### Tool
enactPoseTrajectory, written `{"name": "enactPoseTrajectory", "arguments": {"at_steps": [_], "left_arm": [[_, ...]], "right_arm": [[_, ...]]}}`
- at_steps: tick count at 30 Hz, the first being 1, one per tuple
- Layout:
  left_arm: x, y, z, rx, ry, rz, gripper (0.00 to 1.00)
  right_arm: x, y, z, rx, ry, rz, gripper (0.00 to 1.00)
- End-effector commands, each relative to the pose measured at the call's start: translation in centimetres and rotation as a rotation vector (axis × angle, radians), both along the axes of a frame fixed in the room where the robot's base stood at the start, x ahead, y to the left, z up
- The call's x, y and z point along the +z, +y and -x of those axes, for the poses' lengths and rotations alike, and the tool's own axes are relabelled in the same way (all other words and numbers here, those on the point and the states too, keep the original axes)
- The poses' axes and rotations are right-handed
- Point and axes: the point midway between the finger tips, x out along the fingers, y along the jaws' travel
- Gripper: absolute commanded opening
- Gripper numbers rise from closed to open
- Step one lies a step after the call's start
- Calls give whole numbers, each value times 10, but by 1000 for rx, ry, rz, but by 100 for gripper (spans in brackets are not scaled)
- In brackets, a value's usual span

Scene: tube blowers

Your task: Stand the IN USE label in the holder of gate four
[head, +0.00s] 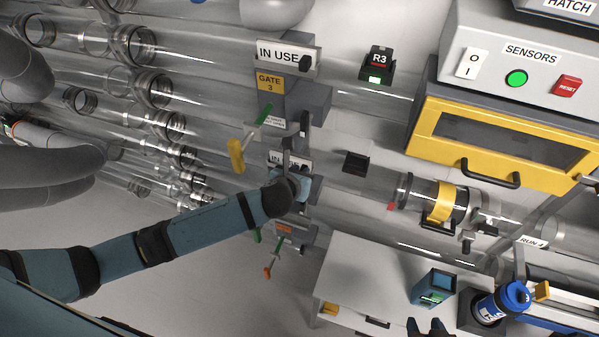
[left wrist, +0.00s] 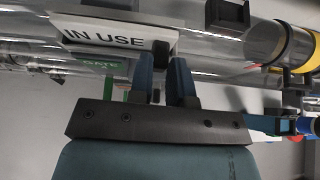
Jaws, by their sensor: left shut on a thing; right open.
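The white IN USE label (left wrist: 105,36) is at the second gate down, directly above a green GATE sign (left wrist: 108,65) whose number I cannot read. In the head view the label (head: 277,158) is partly hidden behind my left gripper. A grey edge shows around it, but I cannot tell whether it is seated in the holder. My left gripper (left wrist: 167,75) is shut at the label's right end, on its dark tab (left wrist: 161,52). My right gripper (head: 425,328) is open and empty at the bottom edge of the head view.
Gate 3 above has its own IN USE label (head: 284,55) and yellow sign (head: 269,82). Clear tubes run across the wall. A yellow-framed sensor box (head: 500,140) is at right. A white table (head: 345,280) carries a teal device (head: 433,287) and a blue canister (head: 505,299).

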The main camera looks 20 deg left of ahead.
Motion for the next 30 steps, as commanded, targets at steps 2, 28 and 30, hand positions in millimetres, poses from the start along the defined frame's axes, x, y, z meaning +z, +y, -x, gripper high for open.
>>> {"name": "enactPoseTrajectory", "arguments": {"at_steps": [2, 28, 30], "left_arm": [[-1, 0, 0, 0, -1, 0, 0], [17, 2, 36, -3, 0, -1, 48], [25, 3, 51, -3, 0, -1, 48]], "right_arm": [[1, 0, -1, -1, -2, 0, 48], [-7, 0, 2, 0, 4, -1, 48], [-9, 1, 2, 1, 5, -2, 48]]}}
